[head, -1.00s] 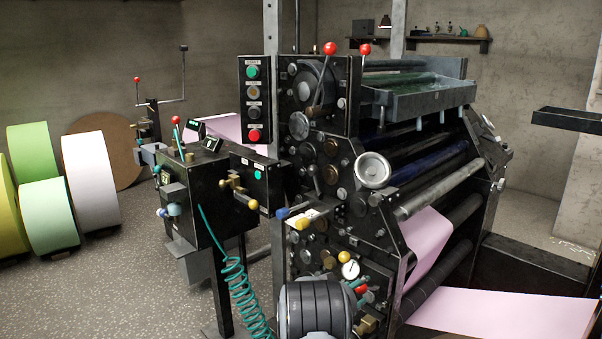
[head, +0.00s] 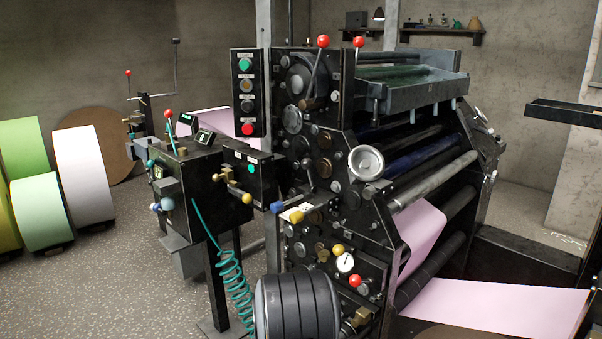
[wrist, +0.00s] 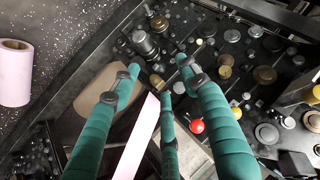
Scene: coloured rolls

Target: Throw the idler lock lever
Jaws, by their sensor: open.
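I cannot tell which handle is the idler lock lever. On the press's lower side panel (head: 308,262), the head view shows a red ball knob (head: 355,281) and a yellow ball knob (head: 338,250) beside a white dial. In the wrist view the red knob (wrist: 197,126) is just right of my middle finger, with a yellow knob (wrist: 236,113) farther right. My gripper (wrist: 160,72) has its teal fingers spread, with nothing between them. It appears apart from the knobs. My black ribbed arm part (head: 297,305) covers the panel's lower left in the head view; my fingers are not visible there.
A blue-ended handle (head: 277,207) sticks out above the lower panel. Two red-knobbed levers, one here (head: 323,41), stand at the press top. A control box (head: 210,190) with a coiled teal hose stands left. Pink web (head: 490,310) runs out at right.

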